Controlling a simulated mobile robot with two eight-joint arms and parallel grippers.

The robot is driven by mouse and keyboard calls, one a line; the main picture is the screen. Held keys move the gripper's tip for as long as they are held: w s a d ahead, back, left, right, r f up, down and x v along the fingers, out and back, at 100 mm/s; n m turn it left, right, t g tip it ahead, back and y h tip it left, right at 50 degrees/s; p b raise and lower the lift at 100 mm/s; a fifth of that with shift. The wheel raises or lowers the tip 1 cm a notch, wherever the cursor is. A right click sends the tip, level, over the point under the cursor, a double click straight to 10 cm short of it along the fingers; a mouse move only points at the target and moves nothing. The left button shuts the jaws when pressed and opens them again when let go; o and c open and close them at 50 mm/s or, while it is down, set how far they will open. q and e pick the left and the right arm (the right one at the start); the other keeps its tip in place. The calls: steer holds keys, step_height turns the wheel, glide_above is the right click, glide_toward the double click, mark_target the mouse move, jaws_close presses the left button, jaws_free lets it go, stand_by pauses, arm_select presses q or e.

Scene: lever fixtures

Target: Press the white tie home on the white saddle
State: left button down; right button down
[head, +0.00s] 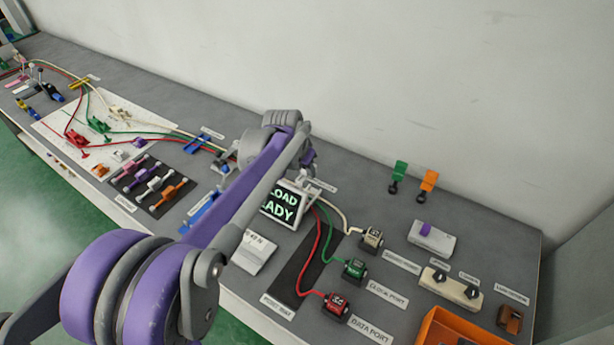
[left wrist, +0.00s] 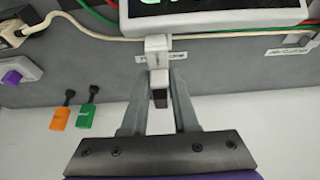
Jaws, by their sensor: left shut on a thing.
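In the left wrist view the white tie (left wrist: 156,45) is a small white block at the white cable (left wrist: 225,36), just beside the screen unit's edge. My left gripper (left wrist: 160,82) has its fingers on either side of the tie's lower part, shut on it. A dark end shows between the fingers. The white saddle cannot be told apart from the tie here, so whether they are seated together is unclear. In the head view my left arm covers the spot, behind the lit screen (head: 283,207). My right gripper is not in view.
Beige (head: 372,238), green (head: 355,268) and red (head: 336,303) plugs sit right of the screen. Green (head: 400,170) and orange (head: 428,181) tags stand near the wall. An orange bin (head: 437,325) is at the front right. A grey box (head: 432,238) carries a purple piece.

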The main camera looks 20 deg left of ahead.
arm_select(q)
steer(key=x, duration=0.2)
steer(key=shift+s+f+b, duration=0.1)
steer(key=shift+f+b, duration=0.2)
steer(key=shift+f, duration=0.05)
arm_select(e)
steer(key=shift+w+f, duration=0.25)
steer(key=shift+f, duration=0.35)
arm_select(q)
steer(key=shift+f, duration=0.1)
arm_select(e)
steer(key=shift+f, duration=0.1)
